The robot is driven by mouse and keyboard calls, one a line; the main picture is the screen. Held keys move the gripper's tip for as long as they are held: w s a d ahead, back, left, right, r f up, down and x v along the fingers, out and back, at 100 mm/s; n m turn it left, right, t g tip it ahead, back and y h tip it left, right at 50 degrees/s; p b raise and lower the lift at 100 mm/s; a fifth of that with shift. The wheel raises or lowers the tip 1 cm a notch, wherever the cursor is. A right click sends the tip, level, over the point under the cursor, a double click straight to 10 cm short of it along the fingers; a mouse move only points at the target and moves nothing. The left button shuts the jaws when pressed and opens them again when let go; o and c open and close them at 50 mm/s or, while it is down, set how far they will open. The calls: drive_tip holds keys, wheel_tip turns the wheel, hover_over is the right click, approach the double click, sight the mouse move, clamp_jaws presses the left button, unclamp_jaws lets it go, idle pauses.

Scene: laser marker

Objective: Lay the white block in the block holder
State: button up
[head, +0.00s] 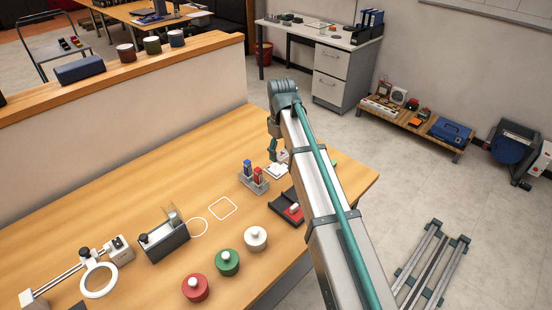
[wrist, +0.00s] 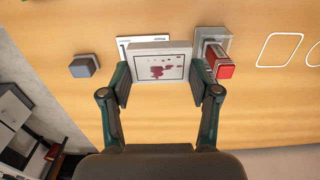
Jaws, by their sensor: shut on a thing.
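My gripper (wrist: 158,80) is shut on the white block (wrist: 158,68), with one finger on each side. The block's face toward the wrist camera has dark red marks. In the head view my gripper (head: 279,154) is low over the far right of the wooden table, partly hidden by my arm. A flat white piece (wrist: 128,41) lies behind the block in the wrist view. A grey stand (head: 254,184) with a blue and a red piece is beside the gripper. A dark tray (head: 281,206) with a red and white piece lies nearer. I cannot tell which is the block holder.
A red piece (wrist: 223,66) is close to the right finger in the wrist view; a blue-grey block (wrist: 84,66) is to the left. A white outline (head: 222,208) marks bare table. Red (head: 195,288), green (head: 228,262) and white (head: 255,238) round pieces stand nearer.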

drive_tip(key=p, duration=0.2)
hover_over(277, 167)
wheel_tip(277, 167, down, 6)
drive_tip(key=shift+s+r, duration=0.1)
drive_tip(key=shift+s, duration=0.05)
drive_tip(key=shift+f, duration=1.75)
drive_tip(key=shift+f, duration=0.35)
drive_tip(key=o, duration=1.3)
drive_tip(key=shift+f, duration=0.15)
drive_tip(key=shift+c, duration=0.2)
drive_tip(key=shift+r, duration=0.2)
wheel_tip(277, 167, up, 13)
drive_tip(key=b, duration=0.2)
drive_tip(key=shift+f, duration=0.15)
